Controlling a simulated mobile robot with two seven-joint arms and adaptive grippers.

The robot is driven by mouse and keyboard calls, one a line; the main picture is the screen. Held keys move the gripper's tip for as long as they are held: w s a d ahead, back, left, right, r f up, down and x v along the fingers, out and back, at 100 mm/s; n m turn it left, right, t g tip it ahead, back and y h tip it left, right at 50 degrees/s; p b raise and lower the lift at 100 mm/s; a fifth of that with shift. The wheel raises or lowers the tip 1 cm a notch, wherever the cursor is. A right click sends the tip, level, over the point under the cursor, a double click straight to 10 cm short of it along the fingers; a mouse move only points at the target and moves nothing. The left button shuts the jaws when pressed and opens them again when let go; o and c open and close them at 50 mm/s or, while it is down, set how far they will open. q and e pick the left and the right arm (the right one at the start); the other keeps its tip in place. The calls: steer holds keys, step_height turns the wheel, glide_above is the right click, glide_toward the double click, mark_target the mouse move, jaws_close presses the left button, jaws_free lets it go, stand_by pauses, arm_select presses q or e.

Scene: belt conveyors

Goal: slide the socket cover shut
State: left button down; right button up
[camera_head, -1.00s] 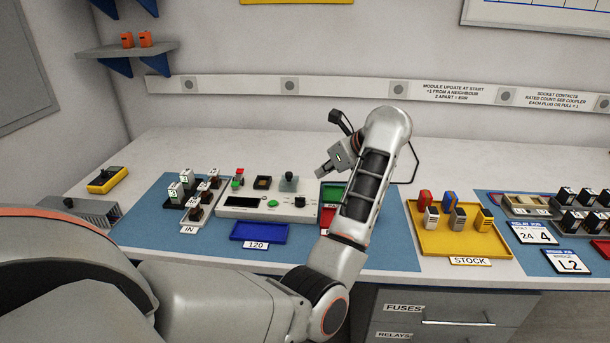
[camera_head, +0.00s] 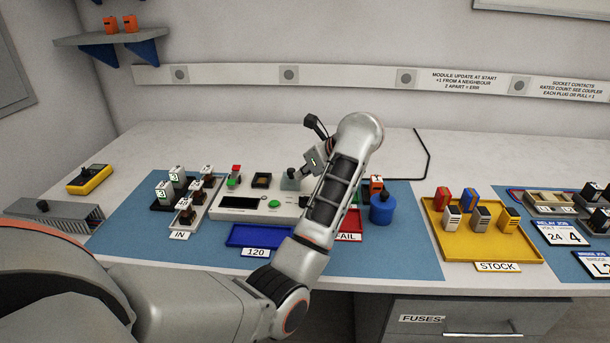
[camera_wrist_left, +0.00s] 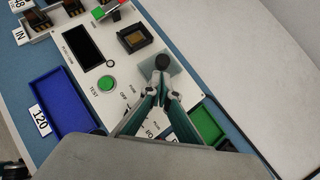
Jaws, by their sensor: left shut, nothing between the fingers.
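The socket cover (camera_head: 288,184) is a grey-blue see-through plate with a dark round knob, on the white tester panel (camera_head: 240,213). It lies to the right of the square socket (camera_head: 261,180), apart from it, so the socket is uncovered. In the left wrist view the cover (camera_wrist_left: 178,70) and its knob show just beyond my fingertips, with the socket (camera_wrist_left: 136,39) above left. My left gripper (camera_head: 301,173) is shut and empty, close to the knob on its right side; I cannot tell whether it touches. It also shows in the wrist view (camera_wrist_left: 168,93). My right gripper is not in view.
A blue tray (camera_head: 260,235) lies in front of the panel, a red FAIL tray (camera_head: 349,229) right of it. The IN rack (camera_head: 188,214) with modules stands left. A blue cylinder (camera_head: 383,211) and yellow STOCK tray (camera_head: 481,250) are right. Bare bench lies behind.

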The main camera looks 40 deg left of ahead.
arm_select(q)
steer(key=shift+w+a, duration=0.1)
steer(key=shift+a, duration=0.25)
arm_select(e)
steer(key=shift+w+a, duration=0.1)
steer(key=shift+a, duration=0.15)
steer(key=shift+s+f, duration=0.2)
arm_select(q)
steer(key=shift+a, duration=0.2)
steer(key=s+a, duration=0.1)
steer(key=a, duration=0.1)
steer(key=s+a, duration=0.2)
steer(key=s+a+p, duration=0.1)
steer(key=a, duration=0.2)
steer(key=shift+s+a, duration=0.1)
steer(key=shift+s, duration=0.25)
steer(key=shift+s+a, duration=0.1)
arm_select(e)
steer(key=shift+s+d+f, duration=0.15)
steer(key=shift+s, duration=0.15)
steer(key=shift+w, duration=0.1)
